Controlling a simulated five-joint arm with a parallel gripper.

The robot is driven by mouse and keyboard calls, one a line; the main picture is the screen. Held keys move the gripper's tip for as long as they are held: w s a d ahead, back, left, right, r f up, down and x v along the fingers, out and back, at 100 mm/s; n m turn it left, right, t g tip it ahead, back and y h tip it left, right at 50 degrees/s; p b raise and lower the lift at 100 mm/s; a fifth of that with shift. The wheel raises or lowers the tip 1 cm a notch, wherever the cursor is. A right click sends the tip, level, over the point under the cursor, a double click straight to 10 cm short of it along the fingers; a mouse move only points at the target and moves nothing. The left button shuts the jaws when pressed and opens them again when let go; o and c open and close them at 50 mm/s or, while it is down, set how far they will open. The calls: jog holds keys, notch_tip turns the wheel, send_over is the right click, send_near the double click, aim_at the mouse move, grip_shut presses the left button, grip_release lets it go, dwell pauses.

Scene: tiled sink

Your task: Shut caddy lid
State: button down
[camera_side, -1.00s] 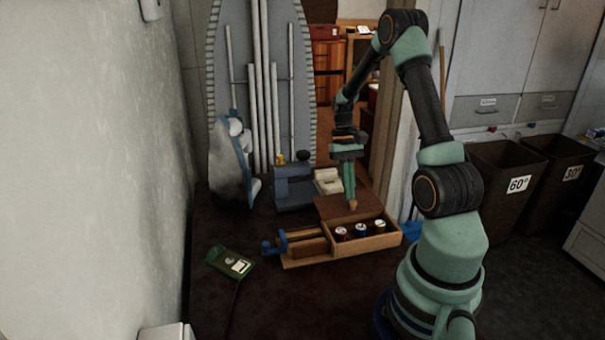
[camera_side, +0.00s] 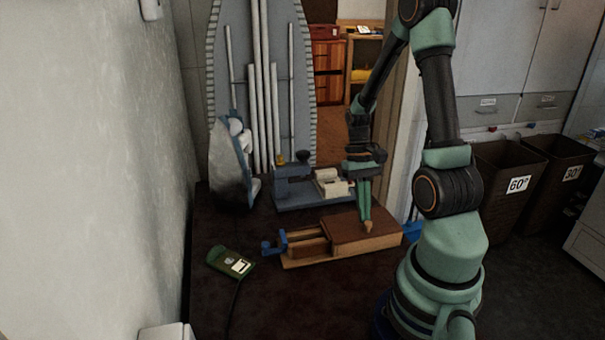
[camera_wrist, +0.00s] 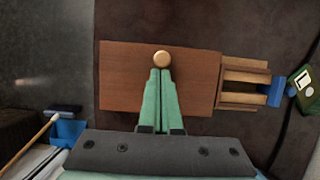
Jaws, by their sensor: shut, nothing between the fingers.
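The wooden caddy (camera_side: 375,244) stands on the dark table. Its brown lid (camera_side: 335,230) lies flat over the right compartment, and the spools inside are hidden. The lid also shows from above in the wrist view (camera_wrist: 125,75), with a round light-wood knob (camera_wrist: 162,59) near its edge. My gripper (camera_side: 366,218) is shut and empty, its green fingers pointing down at the lid by the knob. In the wrist view the fingertips (camera_wrist: 161,70) are right beside the knob; I cannot tell whether they touch it.
A blue clamp (camera_side: 279,243) sits at the caddy's left end. A green device with a cord (camera_side: 228,260) lies on the table to the left. A blue-grey machine (camera_side: 293,187) and an iron (camera_side: 228,170) stand behind. The front of the table is clear.

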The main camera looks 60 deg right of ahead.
aim_at(355, 213)
jog(key=shift+s+a, duration=0.2)
jog(key=w+d, duration=0.3)
jog(key=shift+w+d+r, duration=0.25)
jog(key=shift+r, duration=0.15)
jog(key=v, duration=0.9)
jog(key=w+a+r+n+t+h, duration=0.1)
jog(key=a+r+n+t, duration=0.3)
jog(key=a, duration=0.8)
jog(key=w+a+r+n+t+h, duration=0.2)
jog(key=w+a+r+n+t, duration=0.1)
jog(key=a, duration=0.9)
notch_tip(355, 213, up, 2)
jog(key=shift+a+r+n+t, duration=0.15)
jog(key=shift+r+n+t, duration=0.05)
jog(key=shift+n+t, duration=0.7)
